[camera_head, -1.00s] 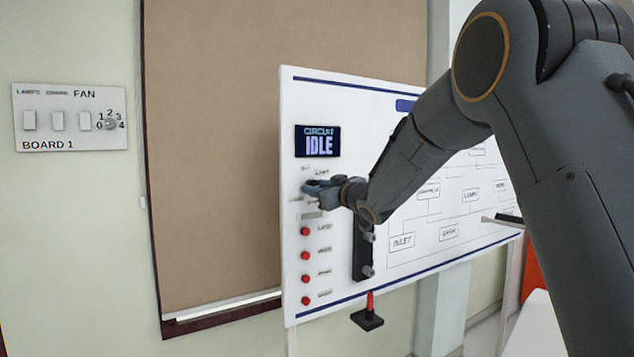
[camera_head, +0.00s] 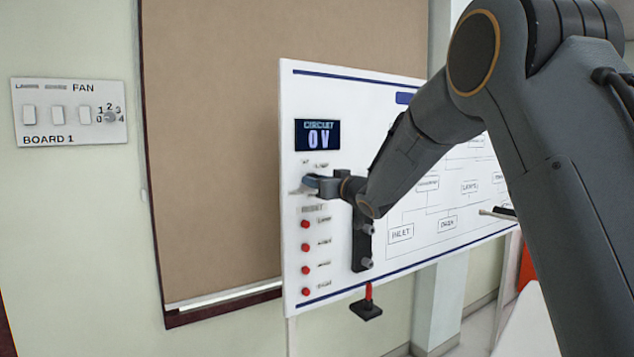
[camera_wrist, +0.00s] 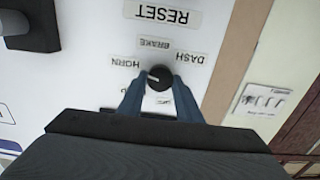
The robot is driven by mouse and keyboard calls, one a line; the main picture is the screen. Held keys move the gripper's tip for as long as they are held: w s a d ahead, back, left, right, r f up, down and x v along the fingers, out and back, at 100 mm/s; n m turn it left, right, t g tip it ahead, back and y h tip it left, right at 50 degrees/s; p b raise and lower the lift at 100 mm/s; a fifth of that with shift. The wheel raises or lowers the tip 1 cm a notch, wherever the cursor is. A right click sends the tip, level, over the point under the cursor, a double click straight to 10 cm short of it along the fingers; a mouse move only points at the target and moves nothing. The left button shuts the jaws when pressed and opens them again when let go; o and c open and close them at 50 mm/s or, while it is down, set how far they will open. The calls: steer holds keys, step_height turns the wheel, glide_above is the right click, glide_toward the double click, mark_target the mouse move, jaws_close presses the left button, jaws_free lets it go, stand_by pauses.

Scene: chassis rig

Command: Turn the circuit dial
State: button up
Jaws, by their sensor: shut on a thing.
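The circuit dial (camera_wrist: 158,77) is a small round black knob with a pale pointer mark, on the white panel (camera_head: 350,90). Labels such as HORN, BRAKE and DASH surround it in the wrist view. My gripper (camera_wrist: 160,92) is shut on the dial, one finger on each side; it also shows in the head view (camera_head: 312,184), against the panel's left part, where it hides the dial.
Several red buttons (camera_head: 305,247) run down the panel's left edge below my gripper. A black bar with grey knobs (camera_head: 362,240) stands to their right. A switch board (camera_head: 70,112) marked BOARD 1 hangs on the wall at left.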

steer(key=o, duration=1)
steer(key=shift+o, duration=0.2)
steer(key=b+v, duration=0.3)
steer(key=v, duration=0.5)
steer(key=shift+w+d, duration=0.1)
steer(key=shift+w, duration=0.05)
